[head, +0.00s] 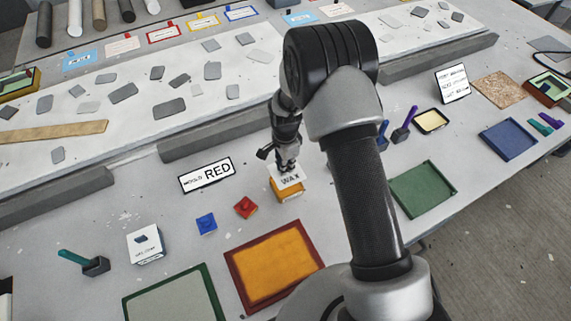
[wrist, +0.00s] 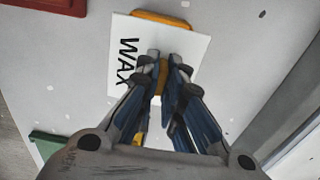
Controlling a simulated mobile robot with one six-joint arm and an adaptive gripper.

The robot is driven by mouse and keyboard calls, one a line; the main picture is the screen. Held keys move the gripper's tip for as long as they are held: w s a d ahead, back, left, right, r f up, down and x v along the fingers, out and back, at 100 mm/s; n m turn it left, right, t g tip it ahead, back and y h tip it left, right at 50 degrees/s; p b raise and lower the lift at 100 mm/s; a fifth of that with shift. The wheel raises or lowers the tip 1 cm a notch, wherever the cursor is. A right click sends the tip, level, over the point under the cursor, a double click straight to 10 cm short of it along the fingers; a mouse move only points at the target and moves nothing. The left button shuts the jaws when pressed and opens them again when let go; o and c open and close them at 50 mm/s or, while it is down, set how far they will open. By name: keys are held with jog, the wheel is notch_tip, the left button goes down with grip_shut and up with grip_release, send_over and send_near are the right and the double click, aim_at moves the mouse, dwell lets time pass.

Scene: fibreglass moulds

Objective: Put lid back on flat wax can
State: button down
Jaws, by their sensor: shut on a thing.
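The flat wax can (head: 288,195) is orange and sits on the table near the middle of the head view. Its white square lid (head: 291,181), marked WAX, is over it. In the wrist view the lid (wrist: 125,72) covers most of the can, and an orange strip of the can (wrist: 162,19) shows past the lid's far edge. My gripper (head: 287,168) is at the lid from above. In the wrist view its fingertips (wrist: 162,66) are shut on a small orange grip at the lid's middle. I cannot tell whether the lid touches the can.
A sign reading RED (head: 207,174) stands left of the can. A red block (head: 246,207) and a blue block (head: 206,223) lie in front of it to the left. An orange mould with a red frame (head: 273,266) lies nearer. A grey rail (head: 215,135) runs behind.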

jog(key=shift+f+b, duration=1.85)
jog(key=shift+f, duration=0.8)
jog(key=shift+f+b, duration=0.4)
jog(key=shift+b, duration=0.2)
jog(key=shift+f, duration=0.3)
jog(key=shift+b, duration=0.35)
jog(key=c, duration=1.6)
grip_release()
jog(key=shift+c, duration=0.2)
jog(key=shift+o, duration=0.4)
jog(key=o, duration=0.4)
jog(key=shift+r, duration=0.2)
